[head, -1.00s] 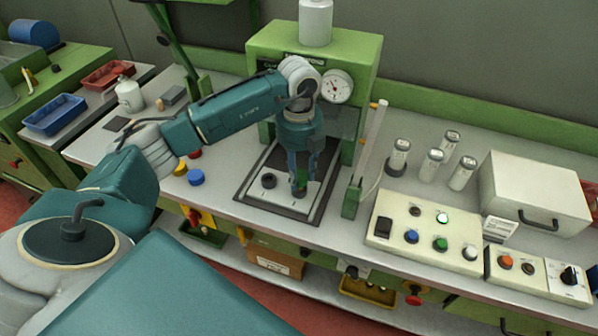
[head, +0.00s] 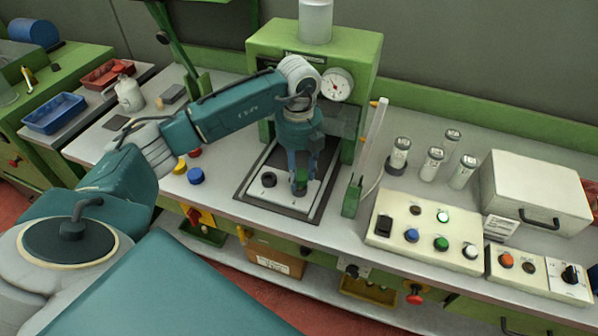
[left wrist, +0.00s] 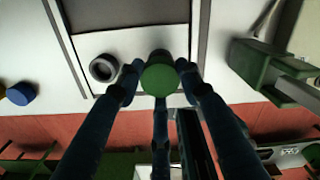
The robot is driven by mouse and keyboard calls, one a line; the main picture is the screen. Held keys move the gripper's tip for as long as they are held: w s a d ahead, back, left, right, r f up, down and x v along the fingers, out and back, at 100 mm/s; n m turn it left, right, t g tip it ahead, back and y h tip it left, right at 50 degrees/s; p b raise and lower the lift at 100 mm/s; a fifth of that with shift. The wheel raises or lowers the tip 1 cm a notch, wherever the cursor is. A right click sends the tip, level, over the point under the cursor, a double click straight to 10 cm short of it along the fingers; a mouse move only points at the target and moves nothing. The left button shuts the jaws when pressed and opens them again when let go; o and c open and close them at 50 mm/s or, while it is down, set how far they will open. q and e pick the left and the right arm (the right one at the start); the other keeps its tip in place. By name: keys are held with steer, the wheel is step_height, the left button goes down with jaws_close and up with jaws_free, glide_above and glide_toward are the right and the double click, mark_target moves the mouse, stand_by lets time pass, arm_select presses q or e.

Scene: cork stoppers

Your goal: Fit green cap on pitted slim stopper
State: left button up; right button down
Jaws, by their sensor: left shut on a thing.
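The green cap (head: 302,176) is between the fingers of my left gripper (head: 302,172), which is shut on it. In the left wrist view the green cap (left wrist: 158,78) shows as a round green top between the fingertips. Directly below it, in the head view, is a dark round piece on the white plate. I cannot tell whether the cap touches it. The slim stopper cannot be made out; the cap and fingers cover that spot. My right gripper is not in view.
A dark ring holder (head: 268,180) stands on the plate to the left, also in the left wrist view (left wrist: 103,68). Blue (head: 196,176), yellow and red caps lie further left. A green post (head: 352,196) stands right of the plate; a green press (head: 350,55) rises behind.

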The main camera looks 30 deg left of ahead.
mark_target(299, 175)
arm_select(q)
steer(key=shift+f+b, duration=0.3)
steer(key=shift+f, duration=0.15)
steer(key=o, duration=0.9)
steer(key=shift+c, duration=0.2)
step_height(299, 175, up, 12)
stand_by(0.4)
